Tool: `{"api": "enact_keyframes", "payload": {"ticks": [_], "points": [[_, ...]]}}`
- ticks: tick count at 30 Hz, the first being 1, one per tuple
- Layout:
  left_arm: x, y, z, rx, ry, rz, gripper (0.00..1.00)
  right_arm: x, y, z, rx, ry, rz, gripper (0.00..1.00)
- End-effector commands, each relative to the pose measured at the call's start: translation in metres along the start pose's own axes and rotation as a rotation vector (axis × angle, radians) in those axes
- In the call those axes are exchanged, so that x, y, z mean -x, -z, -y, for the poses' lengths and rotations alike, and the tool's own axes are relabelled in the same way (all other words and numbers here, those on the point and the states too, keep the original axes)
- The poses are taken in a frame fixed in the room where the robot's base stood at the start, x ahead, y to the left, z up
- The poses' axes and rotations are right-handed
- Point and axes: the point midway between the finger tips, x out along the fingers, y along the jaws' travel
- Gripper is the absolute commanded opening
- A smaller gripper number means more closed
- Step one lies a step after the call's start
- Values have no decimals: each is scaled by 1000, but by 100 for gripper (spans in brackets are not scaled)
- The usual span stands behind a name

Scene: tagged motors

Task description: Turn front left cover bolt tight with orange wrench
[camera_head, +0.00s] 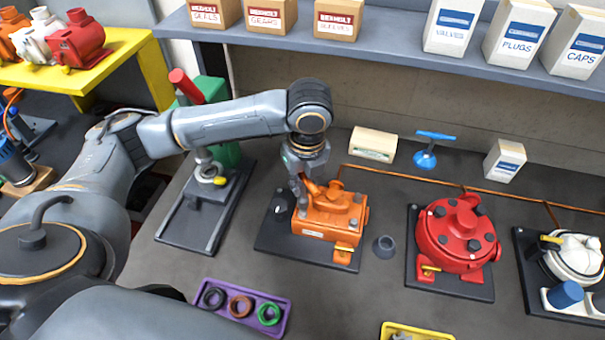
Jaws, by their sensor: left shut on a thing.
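My left gripper (301,184) points down over the left side of the orange motor (325,226), shut on an orange piece that looks like the orange wrench (313,187). The gripper hides part of it, and its orange blends with the motor. The motor sits on a dark base plate (272,239). Its cover carries grey bolts. The front left bolt (302,214) shows just below the gripper. I cannot tell whether the wrench touches a bolt. My right gripper is not in view.
A red motor (457,232) and a white motor (577,256) stand to the right. A grey cup (384,246) is beside the orange motor. A purple tray (243,326) of rings is in front. A green press (217,150) stands left. An orange pipe (410,178) runs behind.

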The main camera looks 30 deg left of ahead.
Motion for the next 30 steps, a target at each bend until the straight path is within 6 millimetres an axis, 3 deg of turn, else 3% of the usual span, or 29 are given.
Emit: {"api": "enact_keyframes", "payload": {"ticks": [1, 10, 13, 21, 30], "points": [[7, 0, -1, 45, -9, -3, 0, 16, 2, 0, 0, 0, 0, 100], [4, 0, -2, 376, -50, -2, 0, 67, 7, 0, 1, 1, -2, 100], [-7, 2, -2, 523, -65, -3, 0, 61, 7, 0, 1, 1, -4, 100], [-11, 4, -3, 856, -106, -2, 0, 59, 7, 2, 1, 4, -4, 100], [-12, 3, -3, 984, -121, 0, 0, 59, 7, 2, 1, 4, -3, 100]]}}
